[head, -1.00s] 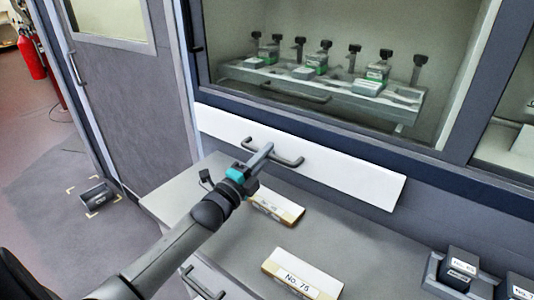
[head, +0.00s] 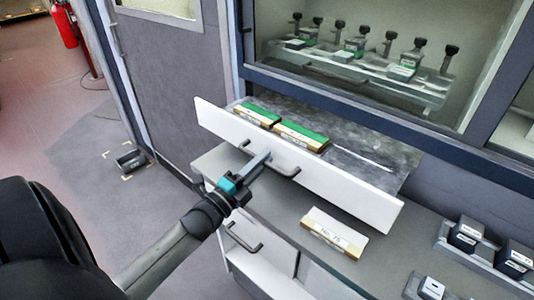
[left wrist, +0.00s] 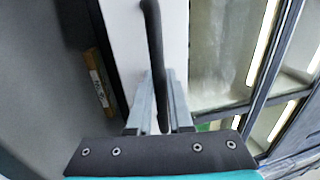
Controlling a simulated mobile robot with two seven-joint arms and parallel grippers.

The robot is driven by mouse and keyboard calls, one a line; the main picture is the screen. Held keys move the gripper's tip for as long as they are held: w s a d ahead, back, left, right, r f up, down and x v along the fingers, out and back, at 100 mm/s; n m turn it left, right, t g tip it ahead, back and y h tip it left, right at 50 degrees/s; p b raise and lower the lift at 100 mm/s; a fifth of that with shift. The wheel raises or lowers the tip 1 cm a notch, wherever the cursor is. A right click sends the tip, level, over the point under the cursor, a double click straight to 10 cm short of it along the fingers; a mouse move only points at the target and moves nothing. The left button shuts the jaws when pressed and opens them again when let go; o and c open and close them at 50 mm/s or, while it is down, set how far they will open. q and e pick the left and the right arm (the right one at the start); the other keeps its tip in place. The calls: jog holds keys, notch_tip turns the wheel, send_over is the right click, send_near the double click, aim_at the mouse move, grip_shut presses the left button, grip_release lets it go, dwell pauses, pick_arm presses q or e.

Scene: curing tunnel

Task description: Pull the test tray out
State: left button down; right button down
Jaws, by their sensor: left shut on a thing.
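The test tray (head: 365,160) is a grey drawer-like tray with a white front panel (head: 330,190), standing partly out of the cabinet below the window. Two green-topped blocks, a left one (head: 257,112) and a right one (head: 300,137), lie on it. My left gripper (head: 262,158) is shut on the dark bar handle (head: 285,170) of the front panel. In the left wrist view the handle (left wrist: 152,40) runs between the two fingers (left wrist: 158,105). My right gripper is in neither view.
A grey counter lies under the tray, with a block labelled about No. 75 (head: 334,233) on it. Dark boxes (head: 466,233) stand in a rack at the right. Behind the window is a rack of clamped samples (head: 350,80). A dark object (head: 130,159) lies on the floor at left.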

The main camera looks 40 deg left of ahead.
pick_arm(q)
jog(key=shift+s, duration=0.3)
jog(key=c, duration=1.1)
grip_release()
jog(key=v, duration=1.5)
jog(key=shift+s, duration=0.1)
